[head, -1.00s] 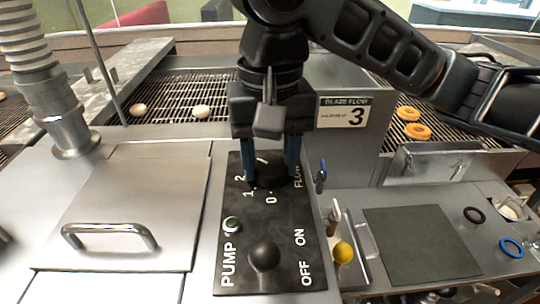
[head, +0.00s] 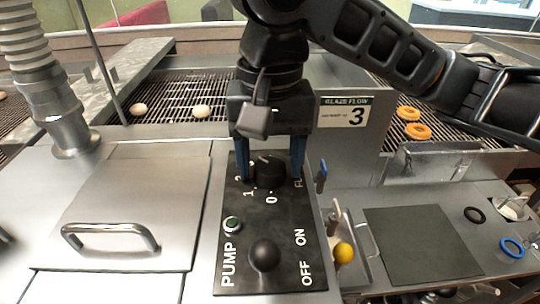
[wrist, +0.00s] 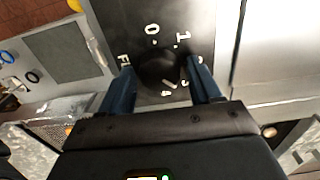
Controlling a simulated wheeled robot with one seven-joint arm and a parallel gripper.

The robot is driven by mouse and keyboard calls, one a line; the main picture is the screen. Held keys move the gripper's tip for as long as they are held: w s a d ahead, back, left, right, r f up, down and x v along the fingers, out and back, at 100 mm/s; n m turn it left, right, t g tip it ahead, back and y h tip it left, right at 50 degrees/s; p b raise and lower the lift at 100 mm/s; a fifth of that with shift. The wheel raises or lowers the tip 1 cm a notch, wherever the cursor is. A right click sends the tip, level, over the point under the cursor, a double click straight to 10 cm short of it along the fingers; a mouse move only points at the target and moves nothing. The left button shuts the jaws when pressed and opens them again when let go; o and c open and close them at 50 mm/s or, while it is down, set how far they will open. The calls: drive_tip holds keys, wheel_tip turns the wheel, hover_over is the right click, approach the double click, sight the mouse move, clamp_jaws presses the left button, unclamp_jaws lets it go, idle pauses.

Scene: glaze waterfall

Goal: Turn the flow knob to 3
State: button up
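The black flow knob (head: 269,174) stands on the dark control panel (head: 292,215). It also shows, dark and blurred, in the wrist view (wrist: 160,68). A white mark on its top lies toward the far left side; I cannot tell exactly which number it meets. The 0, 1 and 2 show in the head view; a 3 and 4 show near the right finger in the wrist view. My gripper (head: 269,165) is open, pointing down, with one blue finger on either side of the knob and small gaps beside it. A sign (head: 344,112) reads "GLAZE FLOW 3".
A ball-topped pump lever (head: 265,255) and a green button (head: 232,223) are nearer on the panel. A yellow-knobbed lever (head: 343,253) and a blue-handled part (head: 322,176) stand to the right. A handled lid (head: 125,215) lies left.

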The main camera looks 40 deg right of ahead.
sight(269, 164)
drive_tip(key=shift+o, duration=0.9)
drive_tip(key=shift+r, duration=3.9)
